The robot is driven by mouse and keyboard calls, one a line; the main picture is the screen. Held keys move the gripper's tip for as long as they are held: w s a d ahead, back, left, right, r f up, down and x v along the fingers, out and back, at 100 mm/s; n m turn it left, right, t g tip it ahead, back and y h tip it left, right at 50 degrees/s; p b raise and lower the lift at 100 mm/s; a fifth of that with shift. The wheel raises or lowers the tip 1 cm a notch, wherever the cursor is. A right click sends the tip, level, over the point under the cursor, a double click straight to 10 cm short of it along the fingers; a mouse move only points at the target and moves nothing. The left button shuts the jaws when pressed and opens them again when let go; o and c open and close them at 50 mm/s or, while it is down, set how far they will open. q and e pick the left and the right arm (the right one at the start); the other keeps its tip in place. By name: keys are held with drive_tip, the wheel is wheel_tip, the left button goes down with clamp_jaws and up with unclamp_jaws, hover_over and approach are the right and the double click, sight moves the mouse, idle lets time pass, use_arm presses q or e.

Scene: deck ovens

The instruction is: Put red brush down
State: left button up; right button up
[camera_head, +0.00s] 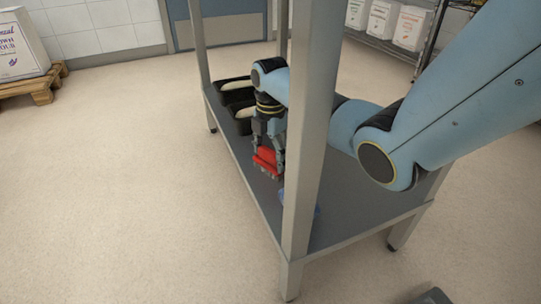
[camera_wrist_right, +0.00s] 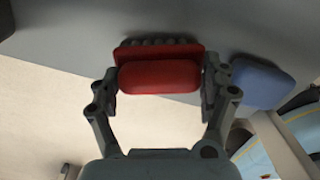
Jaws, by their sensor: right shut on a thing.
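The red brush (camera_head: 266,160) is in my right gripper (camera_head: 268,150), over the grey lower shelf (camera_head: 240,170) of a metal rack in the head view. In the right wrist view the red brush (camera_wrist_right: 160,75) lies across between the two fingers of the right gripper (camera_wrist_right: 160,88), which are shut on its sides. Its dark bristles show along the far edge. I cannot tell whether the bristles touch the shelf. My left gripper is not in view.
A blue object (camera_wrist_right: 262,84) lies on the shelf beside the brush, partly behind the rack's front post (camera_head: 308,120) in the head view. Dark objects with pale parts (camera_head: 237,95) sit at the shelf's far end. Bare shelf lies right of the post.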

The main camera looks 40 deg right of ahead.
sight(270, 151)
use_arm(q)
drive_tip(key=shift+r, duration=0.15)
use_arm(e)
drive_tip(key=o, duration=1)
drive_tip(key=shift+f, duration=0.1)
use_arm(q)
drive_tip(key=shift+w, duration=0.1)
use_arm(e)
drive_tip(key=shift+o, duration=0.2)
